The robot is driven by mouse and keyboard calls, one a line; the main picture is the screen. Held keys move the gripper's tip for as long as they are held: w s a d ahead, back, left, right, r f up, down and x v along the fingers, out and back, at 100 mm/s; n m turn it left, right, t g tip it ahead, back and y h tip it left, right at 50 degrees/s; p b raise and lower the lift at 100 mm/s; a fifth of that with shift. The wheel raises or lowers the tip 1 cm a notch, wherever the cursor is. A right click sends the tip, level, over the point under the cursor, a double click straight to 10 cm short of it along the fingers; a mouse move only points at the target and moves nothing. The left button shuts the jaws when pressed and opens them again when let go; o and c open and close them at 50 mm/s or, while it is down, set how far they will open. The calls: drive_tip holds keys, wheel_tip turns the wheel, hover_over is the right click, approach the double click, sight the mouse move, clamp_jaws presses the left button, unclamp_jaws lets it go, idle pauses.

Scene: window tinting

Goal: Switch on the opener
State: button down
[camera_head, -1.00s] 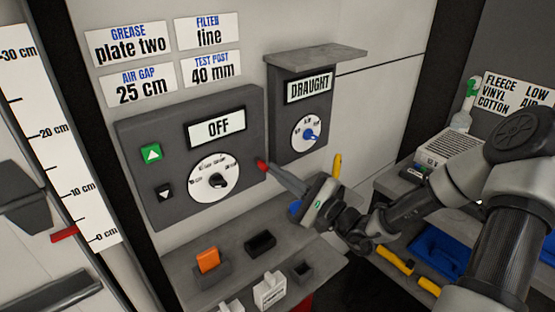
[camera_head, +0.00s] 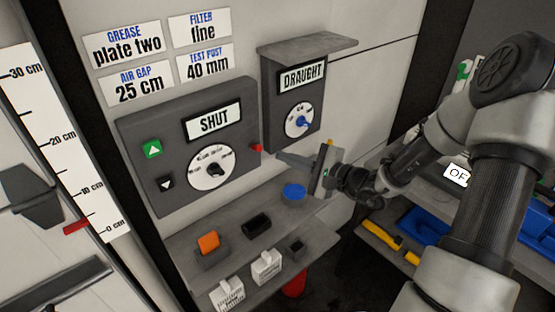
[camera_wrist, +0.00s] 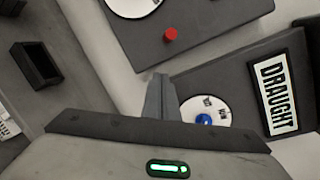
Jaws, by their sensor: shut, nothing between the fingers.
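The opener's dark grey control panel (camera_head: 135,128) is on the wall, and its display (camera_head: 213,122) reads SHUT. It carries a green up-arrow button (camera_head: 152,149), a black down-arrow button (camera_head: 166,184) and a white dial (camera_head: 202,176) with a black knob. A red button (camera_head: 256,147) is at the panel's right side; it also shows in the wrist view (camera_wrist: 170,34). My gripper (camera_head: 281,157) is shut and empty, just right of the red button and apart from it. Its closed fingertips (camera_wrist: 160,80) point toward the panel in the wrist view.
A DRAUGHT box (camera_head: 275,141) with a blue-knobbed dial (camera_head: 299,124) is right of the panel, under a small ledge (camera_head: 308,47). Below, a grey shelf (camera_head: 225,258) holds an orange block (camera_head: 208,242), a black holder (camera_head: 257,224) and a blue disc (camera_head: 294,190).

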drive_tip(key=r+v, duration=0.1)
drive_tip(key=v, duration=0.8)
drive_tip(key=shift+s+r, duration=0.15)
drive_tip(key=shift+r, duration=0.15)
